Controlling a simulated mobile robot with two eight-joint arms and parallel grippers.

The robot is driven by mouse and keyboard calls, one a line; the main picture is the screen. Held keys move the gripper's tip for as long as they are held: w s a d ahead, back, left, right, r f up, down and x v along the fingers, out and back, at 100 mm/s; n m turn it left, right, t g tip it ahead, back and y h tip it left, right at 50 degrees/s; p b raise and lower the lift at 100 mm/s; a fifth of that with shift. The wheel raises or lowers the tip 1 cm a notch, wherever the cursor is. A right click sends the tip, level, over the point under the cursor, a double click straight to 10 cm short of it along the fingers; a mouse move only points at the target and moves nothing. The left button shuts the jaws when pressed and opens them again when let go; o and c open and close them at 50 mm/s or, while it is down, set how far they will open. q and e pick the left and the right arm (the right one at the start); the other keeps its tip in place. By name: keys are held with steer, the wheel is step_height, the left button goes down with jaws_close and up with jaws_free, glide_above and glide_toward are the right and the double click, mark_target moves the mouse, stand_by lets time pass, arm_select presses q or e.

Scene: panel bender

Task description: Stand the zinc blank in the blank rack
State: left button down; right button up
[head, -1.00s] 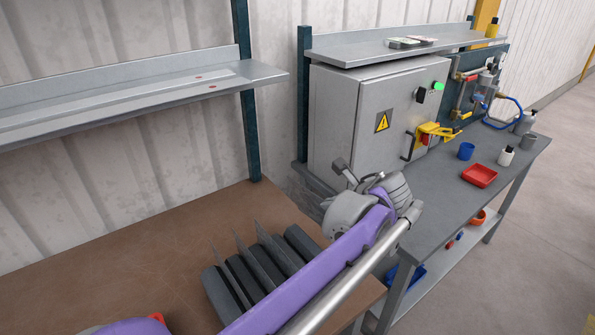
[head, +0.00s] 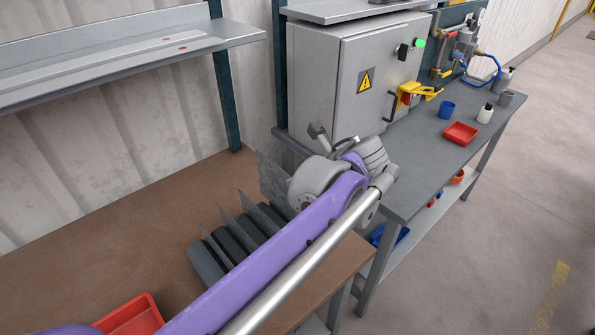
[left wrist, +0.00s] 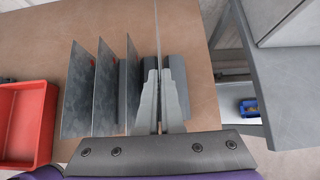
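The zinc blank (head: 271,177) is a thin grey sheet, upright beside my left gripper in the head view. In the left wrist view the blank (left wrist: 156,25) shows nearly edge-on between the fingers. My left gripper (left wrist: 159,105) is shut on it. The blank rack (head: 206,262) has dark grey blocks, and several other grey sheets (left wrist: 82,92) stand in it, left of the held blank. In the wrist view the blank lines up with a gap between rack blocks (left wrist: 178,72) at the right end. Its lower edge is hidden. My right gripper is not in view.
The rack stands on a brown worktop (head: 110,235) with a red bin (head: 133,316) left of it. A grey cabinet (head: 345,85) and grey bench (head: 420,150) stand to the right. A metal shelf (head: 120,60) is above. The worktop left of the rack is mostly clear.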

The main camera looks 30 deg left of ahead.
arm_select(q)
steer(key=shift+w+f+b, duration=0.1)
steer(key=shift+f+b, duration=1.6)
steer(key=shift+f, duration=1.9)
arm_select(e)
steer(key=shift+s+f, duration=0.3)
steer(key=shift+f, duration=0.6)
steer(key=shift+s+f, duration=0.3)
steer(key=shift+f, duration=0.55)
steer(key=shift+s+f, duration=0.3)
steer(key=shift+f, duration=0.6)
arm_select(q)
steer(key=shift+f+b, duration=0.4)
steer(key=shift+f, duration=0.4)
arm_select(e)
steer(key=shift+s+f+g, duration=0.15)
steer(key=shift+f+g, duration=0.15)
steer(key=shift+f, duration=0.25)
arm_select(q)
steer(key=c, duration=1)
jaws_free()
steer(key=v, duration=1)
steer(key=shift+d+r, duration=0.25)
steer(key=shift+d, duration=0.05)
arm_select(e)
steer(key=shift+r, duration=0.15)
